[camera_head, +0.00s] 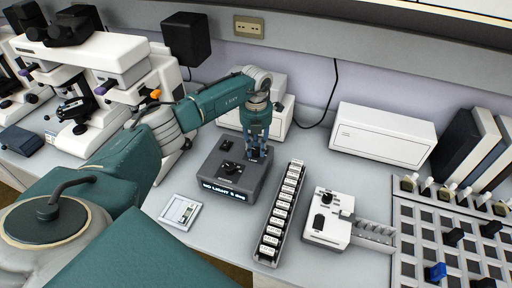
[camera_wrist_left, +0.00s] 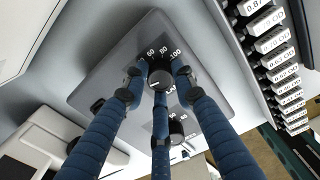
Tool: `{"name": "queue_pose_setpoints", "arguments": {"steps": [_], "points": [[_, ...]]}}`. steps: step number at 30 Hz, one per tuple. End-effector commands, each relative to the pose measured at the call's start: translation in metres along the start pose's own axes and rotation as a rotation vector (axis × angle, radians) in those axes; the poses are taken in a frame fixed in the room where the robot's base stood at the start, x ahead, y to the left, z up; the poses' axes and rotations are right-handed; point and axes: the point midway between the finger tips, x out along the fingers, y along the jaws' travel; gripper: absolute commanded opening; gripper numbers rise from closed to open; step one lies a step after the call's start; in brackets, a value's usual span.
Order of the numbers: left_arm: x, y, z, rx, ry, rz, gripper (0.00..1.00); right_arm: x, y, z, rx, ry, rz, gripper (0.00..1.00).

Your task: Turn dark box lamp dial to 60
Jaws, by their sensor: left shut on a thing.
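The dark box (camera_head: 215,178) is a grey instrument on the bench with a front display reading roughly "NO LIGHT S" and more small text. My left gripper (camera_head: 258,152) points down at the right rear part of its top. In the left wrist view its blue fingers (camera_wrist_left: 158,82) close around a round black dial (camera_wrist_left: 159,77), with 60, 80 and 100 printed around it and a label starting "LA". A short pale mark shows on the dial's lower left. A second black dial (camera_wrist_left: 177,131) is free; it also shows in the head view (camera_head: 231,168). My right gripper is out of view.
A rack of labelled filters (camera_head: 281,212) stands close to the right of the dark box. A white device (camera_head: 327,217) and a slotted board (camera_head: 410,235) are farther right. A small pale tray (camera_head: 180,212) lies at front left. Microscopes (camera_head: 85,95) stand at back left.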

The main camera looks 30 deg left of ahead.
Motion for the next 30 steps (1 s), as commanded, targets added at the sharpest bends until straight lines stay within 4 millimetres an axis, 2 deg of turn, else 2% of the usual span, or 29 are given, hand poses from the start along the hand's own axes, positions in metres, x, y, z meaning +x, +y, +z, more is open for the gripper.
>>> {"name": "queue_pose_setpoints", "arguments": {"steps": [20,30], "points": [[-0.001,-0.001,0.003,0.1,-0.009,-0.002,0.0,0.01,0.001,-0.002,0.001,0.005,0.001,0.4],[0.0,-0.001,0.004,0.344,-0.014,0.0,0.0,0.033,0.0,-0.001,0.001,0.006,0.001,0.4]]}}
